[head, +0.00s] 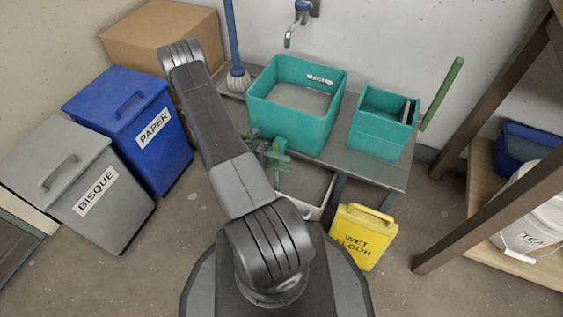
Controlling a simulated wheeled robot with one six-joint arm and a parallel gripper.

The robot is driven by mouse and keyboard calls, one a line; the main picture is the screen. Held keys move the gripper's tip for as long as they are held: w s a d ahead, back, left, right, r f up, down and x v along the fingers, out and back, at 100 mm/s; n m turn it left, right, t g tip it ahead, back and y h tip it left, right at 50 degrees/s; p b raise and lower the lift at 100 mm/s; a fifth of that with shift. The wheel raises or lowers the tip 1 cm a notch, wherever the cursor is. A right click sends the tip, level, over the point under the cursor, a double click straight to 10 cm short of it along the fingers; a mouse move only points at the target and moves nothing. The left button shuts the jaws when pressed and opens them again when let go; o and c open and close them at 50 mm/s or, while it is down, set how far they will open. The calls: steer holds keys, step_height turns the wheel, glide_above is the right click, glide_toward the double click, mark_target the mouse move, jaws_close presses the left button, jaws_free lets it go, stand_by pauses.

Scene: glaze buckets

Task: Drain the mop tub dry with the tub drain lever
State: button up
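The teal mop tub (327,122) stands on a grey bench against the wall. Its inside shows a grey surface, and I cannot tell whether that is water or the tub's floor. A small white label, seemingly "FULL", is on its inner back wall. A green fitting (278,152), which looks like the drain lever, is low on the tub's front. My gripper (263,150) is at or just left of this fitting, partly hidden by my arm. I cannot tell whether it touches the fitting or whether its fingers are open.
A pale basin (308,185) sits below the fitting. A yellow wet-floor sign (363,237) stands in front. Blue (135,105) and grey (75,185) bins are left; wooden shelving is right.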

steer(key=p+v, duration=0.2)
steer(key=v, duration=1.2)
